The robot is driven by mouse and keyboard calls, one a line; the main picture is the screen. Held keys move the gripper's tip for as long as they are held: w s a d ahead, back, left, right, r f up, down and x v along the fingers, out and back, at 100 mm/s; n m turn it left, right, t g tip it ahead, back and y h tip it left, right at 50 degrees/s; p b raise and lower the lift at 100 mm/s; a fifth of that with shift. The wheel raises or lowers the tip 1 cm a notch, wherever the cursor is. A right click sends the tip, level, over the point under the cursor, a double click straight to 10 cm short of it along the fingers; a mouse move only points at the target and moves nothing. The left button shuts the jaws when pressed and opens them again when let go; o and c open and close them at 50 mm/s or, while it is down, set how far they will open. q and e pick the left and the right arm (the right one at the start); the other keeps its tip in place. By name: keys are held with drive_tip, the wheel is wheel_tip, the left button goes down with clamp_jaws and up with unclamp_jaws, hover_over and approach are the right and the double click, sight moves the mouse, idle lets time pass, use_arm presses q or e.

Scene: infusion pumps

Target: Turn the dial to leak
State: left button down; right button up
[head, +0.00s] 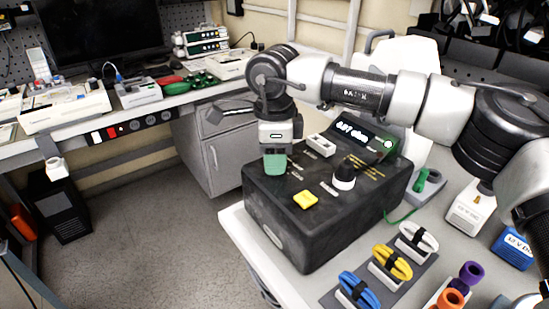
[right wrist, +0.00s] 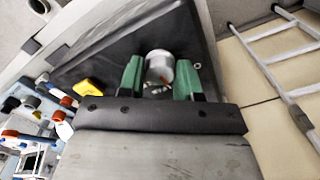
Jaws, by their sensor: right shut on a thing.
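The black pump tester box (head: 310,235) stands on the white table, with a lit display (head: 353,132) at its back. My right gripper (head: 275,163) has green fingertips and points down at the left part of the box top. In the right wrist view, my right gripper (right wrist: 160,80) is shut on a pale round dial (right wrist: 160,64) with an orange mark, one finger on each side. In the head view the gripper hides this dial. The labels are too small to read. My left gripper is not in view.
On the box top are a black-and-white knob (head: 345,174), a yellow button (head: 305,200) and a white switch block (head: 320,145). Blue, yellow and white coiled cables (head: 391,262) lie right of the box.

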drive_tip(key=m+b, duration=0.1)
drive_tip(key=m, duration=0.2)
drive_tip(key=shift+m+b, duration=0.45)
drive_tip(key=shift+m, duration=1.45)
drive_tip(key=o, duration=0.9)
wheel_tip(320, 180, up, 11)
drive_tip(key=shift+f, duration=0.1)
